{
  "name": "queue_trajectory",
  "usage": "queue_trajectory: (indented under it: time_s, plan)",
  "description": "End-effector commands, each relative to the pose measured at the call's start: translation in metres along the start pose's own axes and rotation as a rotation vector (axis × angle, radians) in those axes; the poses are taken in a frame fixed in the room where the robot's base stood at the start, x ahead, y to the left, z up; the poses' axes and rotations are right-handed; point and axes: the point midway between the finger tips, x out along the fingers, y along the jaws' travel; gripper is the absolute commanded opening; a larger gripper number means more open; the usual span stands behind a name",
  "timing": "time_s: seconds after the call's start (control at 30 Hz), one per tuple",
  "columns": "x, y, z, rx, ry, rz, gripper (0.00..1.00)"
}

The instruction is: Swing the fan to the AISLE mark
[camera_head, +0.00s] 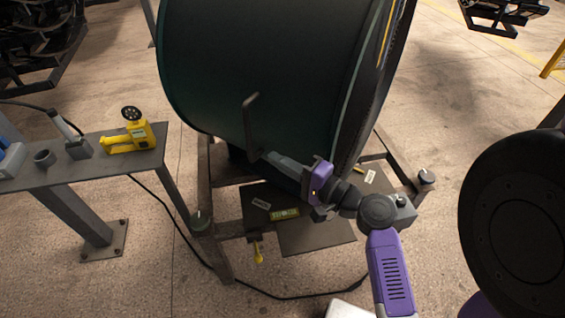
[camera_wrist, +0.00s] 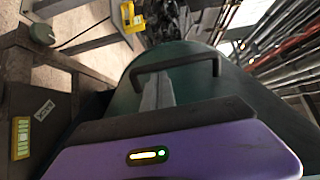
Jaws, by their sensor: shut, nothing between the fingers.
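The fan is a large dark green drum housing (camera_head: 260,70) on a dark frame, and its curved side fills the middle of the wrist view (camera_wrist: 215,88). A dark bar handle (camera_head: 249,122) stands out from that side; it crosses above the fingers in the wrist view (camera_wrist: 180,64). My gripper (camera_head: 267,156) is shut and empty, its tips close to the handle's lower end. Whether they touch it I cannot tell.
A grey bench (camera_head: 100,165) at left carries a yellow handheld device (camera_head: 138,135). A black cable (camera_head: 175,232) runs along the floor. Open floor lies at front left.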

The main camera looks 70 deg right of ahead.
Motion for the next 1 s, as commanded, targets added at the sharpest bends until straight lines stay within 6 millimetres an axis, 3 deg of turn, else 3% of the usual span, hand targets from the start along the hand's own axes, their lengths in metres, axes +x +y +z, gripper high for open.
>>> queue_trajectory:
  time_s: [0.6, 1.0]
  plan:
    - [-0.088, 0.003, 0.009, 0.000, 0.001, 0.002, 0.00]
    - [-0.100, 0.000, 0.010, -0.001, 0.000, 0.001, 0.00]
